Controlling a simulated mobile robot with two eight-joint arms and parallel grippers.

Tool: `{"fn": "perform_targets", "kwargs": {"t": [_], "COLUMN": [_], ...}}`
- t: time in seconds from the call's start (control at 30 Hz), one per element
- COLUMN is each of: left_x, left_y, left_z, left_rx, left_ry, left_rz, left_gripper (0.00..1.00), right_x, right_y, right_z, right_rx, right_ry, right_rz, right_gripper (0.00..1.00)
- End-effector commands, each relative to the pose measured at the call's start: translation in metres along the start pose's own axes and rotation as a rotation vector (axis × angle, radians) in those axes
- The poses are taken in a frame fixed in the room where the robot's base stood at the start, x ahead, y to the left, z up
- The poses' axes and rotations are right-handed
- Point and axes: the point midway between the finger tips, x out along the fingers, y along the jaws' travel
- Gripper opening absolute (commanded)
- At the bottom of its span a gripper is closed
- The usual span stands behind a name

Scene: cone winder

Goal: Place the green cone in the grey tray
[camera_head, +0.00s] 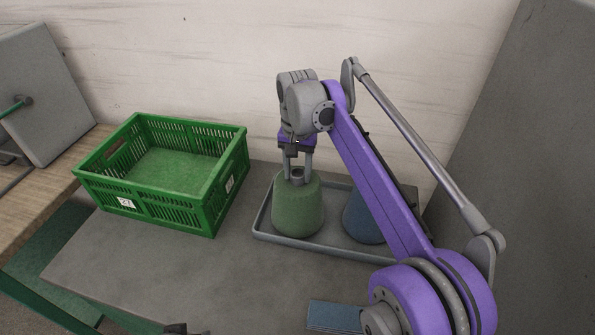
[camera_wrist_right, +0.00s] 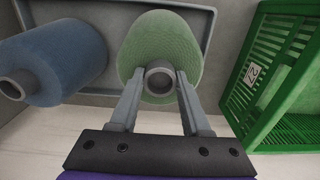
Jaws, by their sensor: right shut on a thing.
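The green cone (camera_head: 298,208) stands upright at the left part of the grey tray (camera_head: 300,249) in the head view. It also shows in the right wrist view (camera_wrist_right: 165,40), with the tray (camera_wrist_right: 205,30) behind it. My right gripper (camera_head: 298,176) comes from above and is shut on the top of the cone, its two fingers on either side of the grey tube end (camera_wrist_right: 159,78). Whether the cone's base touches the tray floor cannot be told. My left gripper is not clearly visible; only a small dark part shows at the bottom edge of the head view.
A blue cone (camera_head: 362,218) stands in the tray to the right of the green one, partly behind my arm; it also shows in the wrist view (camera_wrist_right: 62,62). An empty green crate (camera_head: 165,217) sits to the left. A blue object (camera_head: 333,316) lies in front. The grey table between is clear.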

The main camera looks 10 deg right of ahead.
Motion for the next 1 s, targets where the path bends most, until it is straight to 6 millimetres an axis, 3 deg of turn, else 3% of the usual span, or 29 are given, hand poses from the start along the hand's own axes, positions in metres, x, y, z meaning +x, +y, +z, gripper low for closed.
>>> {"fn": "perform_targets", "kwargs": {"t": [0.17, 0.2, 0.33, 0.73, 1.0], "left_x": [0.001, 0.001, 0.001, -0.001, -0.012], "left_y": [0.000, 0.000, 0.000, 0.000, 0.000], "left_z": [0.001, 0.001, 0.000, -0.001, -0.008], "left_rx": [0.000, 0.000, 0.000, 0.000, 0.000], "left_ry": [0.000, 0.000, 0.000, 0.000, 0.005], "left_rz": [0.000, 0.000, 0.000, 0.000, 0.000], "left_gripper": [0.50, 0.50, 0.50, 0.50, 0.50], "right_x": [0.003, 0.003, 0.003, -0.006, -0.060], "right_y": [0.000, 0.000, 0.000, 0.000, -0.001], "right_z": [0.000, 0.000, 0.000, 0.000, -0.001], "right_rx": [0.000, 0.000, 0.000, 0.000, 0.000], "right_ry": [0.000, 0.000, 0.000, 0.000, 0.001], "right_rz": [0.000, 0.000, 0.000, 0.000, 0.000], "right_gripper": [0.00, 0.54, 0.77, 0.77, 0.77]}}
